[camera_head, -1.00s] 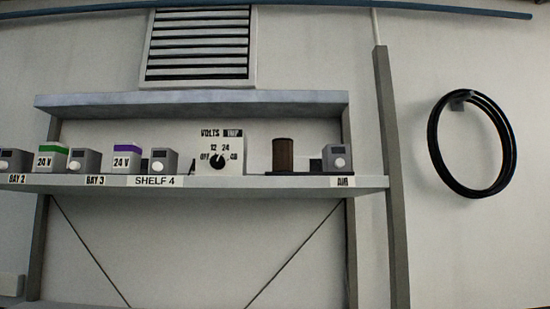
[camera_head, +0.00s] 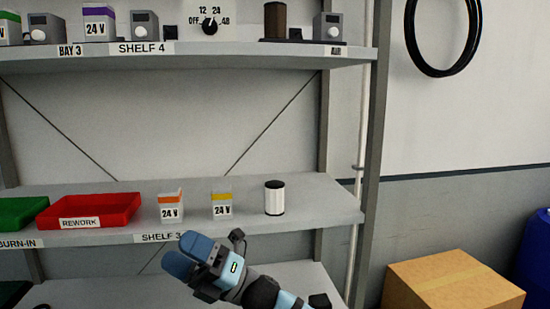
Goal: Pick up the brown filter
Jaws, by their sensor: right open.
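The brown filter (camera_head: 275,20) is a brown cylinder standing upright on a dark base on the upper shelf (camera_head: 230,56), labelled SHELF 4, towards its right end. My right gripper (camera_head: 184,255) is blue-tipped and shows low in the picture, in front of the lower shelf's front edge. It is open, and no object shows in it. It is well below and to the left of the brown filter, apart from it. My left gripper is not in view.
A grey device (camera_head: 329,28) stands right of the filter and a dial box (camera_head: 208,18) left of it. A white cylinder (camera_head: 275,198), two 24 V blocks and a red REWORK tray (camera_head: 130,200) stand on the lower shelf. A cardboard box (camera_head: 452,283) is at lower right.

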